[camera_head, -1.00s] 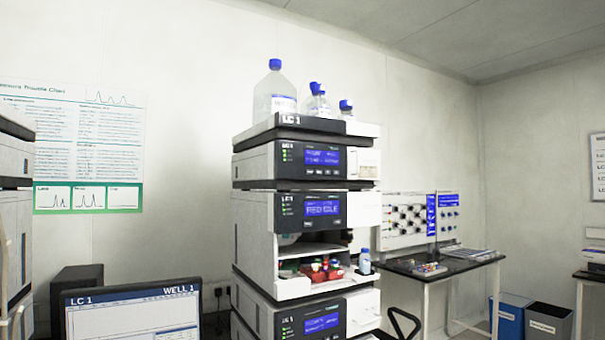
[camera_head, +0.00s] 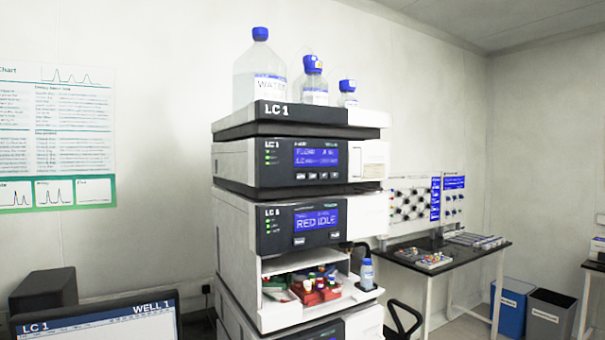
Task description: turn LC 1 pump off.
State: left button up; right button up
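The LC 1 stack (camera_head: 230,232) stands in the middle of the view, labelled "LC 1" on its top tray (camera_head: 318,116). Below the tray is a module with a blue display (camera_head: 316,157), a row of small buttons (camera_head: 318,176) and green lights at its left; its display text is too small to read surely. The module under it has a display (camera_head: 316,220) reading "RED IDLE", two buttons and an open bay with vials (camera_head: 315,287). A further module is cut off at the bottom edge. Neither gripper is in view.
Capped bottles (camera_head: 260,72) stand on the top tray. A monitor (camera_head: 98,322) marked "LC 1" and "WELL 1" is at the lower left. A black table (camera_head: 450,262) with trays and blue and dark bins (camera_head: 548,314) are at the right.

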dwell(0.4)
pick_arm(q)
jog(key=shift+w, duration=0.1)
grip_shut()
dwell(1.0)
